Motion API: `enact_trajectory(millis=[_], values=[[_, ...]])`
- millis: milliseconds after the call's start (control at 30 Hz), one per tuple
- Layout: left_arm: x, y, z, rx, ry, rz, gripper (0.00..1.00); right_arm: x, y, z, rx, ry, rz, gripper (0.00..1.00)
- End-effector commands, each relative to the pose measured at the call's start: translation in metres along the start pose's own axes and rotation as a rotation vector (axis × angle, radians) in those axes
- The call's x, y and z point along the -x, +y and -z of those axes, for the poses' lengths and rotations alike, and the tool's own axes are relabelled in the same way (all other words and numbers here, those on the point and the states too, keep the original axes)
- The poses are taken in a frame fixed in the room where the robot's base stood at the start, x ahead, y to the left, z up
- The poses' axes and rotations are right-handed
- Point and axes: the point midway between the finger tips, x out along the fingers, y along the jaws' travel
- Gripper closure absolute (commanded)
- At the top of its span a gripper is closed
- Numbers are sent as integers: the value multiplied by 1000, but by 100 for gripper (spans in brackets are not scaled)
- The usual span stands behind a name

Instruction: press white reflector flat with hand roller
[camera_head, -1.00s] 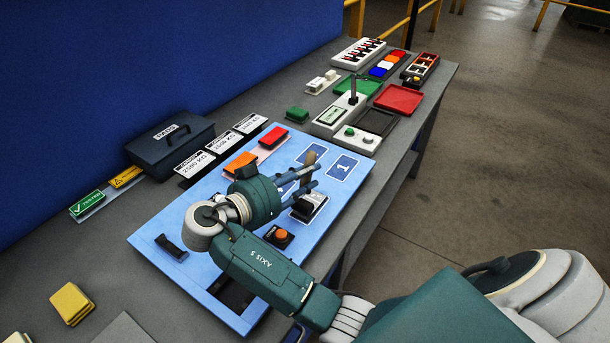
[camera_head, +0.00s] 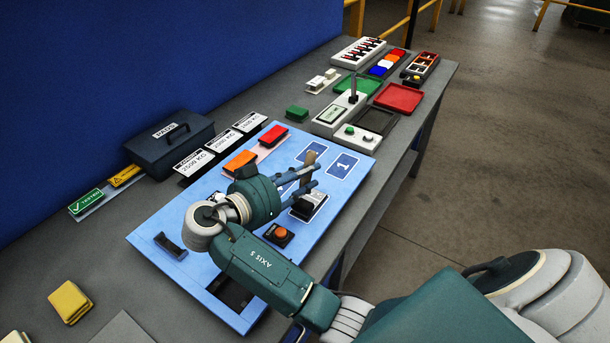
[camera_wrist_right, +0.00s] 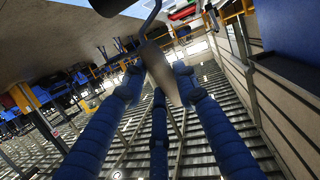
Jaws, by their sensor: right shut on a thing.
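My right gripper (camera_head: 308,178) is over the light blue board and shut on the hand roller (camera_head: 310,158), whose brown part shows between the fingers. In the right wrist view, the roller (camera_wrist_right: 160,72) stands between my blue fingers (camera_wrist_right: 160,95), with a thin bent metal rod at its top. The roller's contact with the board cannot be made out. Whether another white one lies under the gripper is hidden. My left gripper is out of view.
The blue board (camera_head: 205,208) carries an orange block (camera_head: 240,161), a red block (camera_head: 273,136), a dark cradle (camera_head: 171,246), an orange button (camera_head: 279,234) and a grey-black fixture (camera_head: 309,206). A dark toolbox (camera_head: 170,138) stands behind. Trays and a control box (camera_head: 340,115) fill the far end.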

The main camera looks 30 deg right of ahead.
Motion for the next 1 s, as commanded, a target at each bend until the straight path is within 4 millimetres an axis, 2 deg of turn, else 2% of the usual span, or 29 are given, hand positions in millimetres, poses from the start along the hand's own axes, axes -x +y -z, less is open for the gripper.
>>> enact_trajectory(millis=[267, 633, 1000], values=[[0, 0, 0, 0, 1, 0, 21, 0, 0, -3, 6, -6, -1, 98], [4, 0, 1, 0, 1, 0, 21, 2, 1, 7, 3, -4, 0, 98], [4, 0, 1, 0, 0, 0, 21, 2, 1, 9, 1, -2, 0, 98]])
